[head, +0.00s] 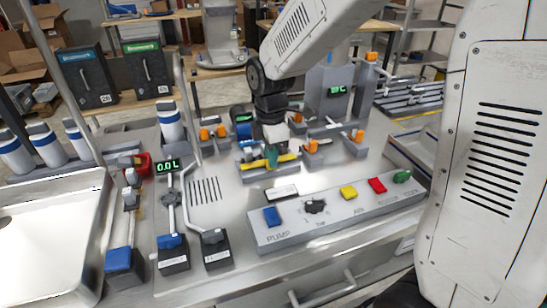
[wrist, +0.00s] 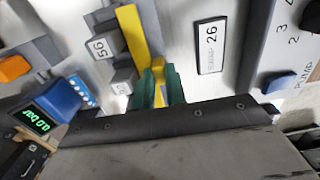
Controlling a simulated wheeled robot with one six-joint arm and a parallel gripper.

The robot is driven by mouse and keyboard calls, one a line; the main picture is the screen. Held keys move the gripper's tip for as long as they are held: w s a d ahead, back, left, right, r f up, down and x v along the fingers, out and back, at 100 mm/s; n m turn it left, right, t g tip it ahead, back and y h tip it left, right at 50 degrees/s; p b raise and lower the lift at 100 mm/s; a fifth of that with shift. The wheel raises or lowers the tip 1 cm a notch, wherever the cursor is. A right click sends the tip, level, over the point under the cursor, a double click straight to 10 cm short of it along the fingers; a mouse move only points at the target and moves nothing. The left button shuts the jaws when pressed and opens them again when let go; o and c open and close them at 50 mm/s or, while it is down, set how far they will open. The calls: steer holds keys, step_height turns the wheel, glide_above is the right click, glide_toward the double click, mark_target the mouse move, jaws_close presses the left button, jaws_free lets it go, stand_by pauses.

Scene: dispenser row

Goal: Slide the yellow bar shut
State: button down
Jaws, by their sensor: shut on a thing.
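The yellow bar (head: 287,158) lies across a small grey block with blue parts on the steel counter, at the middle of the head view. My gripper (head: 272,158) reaches down onto it from above. In the wrist view the yellow bar (wrist: 134,38) runs from the top edge down between the green fingertips of my gripper (wrist: 160,86). The fingers are shut on the bar. The end of the bar at the fingers is partly hidden by my gripper. How far the bar is slid cannot be told.
A panel with blue, yellow, red and green buttons (head: 348,192) stands in front. A plate marked 26 (wrist: 211,46) is beside the bar. Orange-handled valves (head: 312,146) stand close right of my gripper.

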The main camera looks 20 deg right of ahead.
steer(key=c, duration=1.4)
jaws_free()
steer(key=shift+w, duration=0.3)
steer(key=shift+c, duration=0.2)
steer(key=shift+r, duration=0.1)
step_height(320, 180, up, 8)
steer(key=shift+f, duration=0.15)
steer(key=shift+s, duration=0.1)
steer(key=shift+s+f+m, duration=0.15)
steer(key=shift+s+m, duration=0.1)
steer(key=shift+m, duration=0.65)
steer(key=s+d+r+m, duration=0.1)
steer(key=s+d+m, duration=0.1)
steer(key=s+m, duration=0.3)
steer(key=s+d+r+m+t, duration=0.1)
steer(key=s+m, duration=0.4)
steer(key=s, duration=0.6)
steer(key=s+d+r+m, duration=0.2)
steer(key=s+d+m, duration=0.3)
steer(key=s, duration=0.4)
steer(key=shift+r+m, duration=0.25)
steer(key=shift+m, duration=0.35)
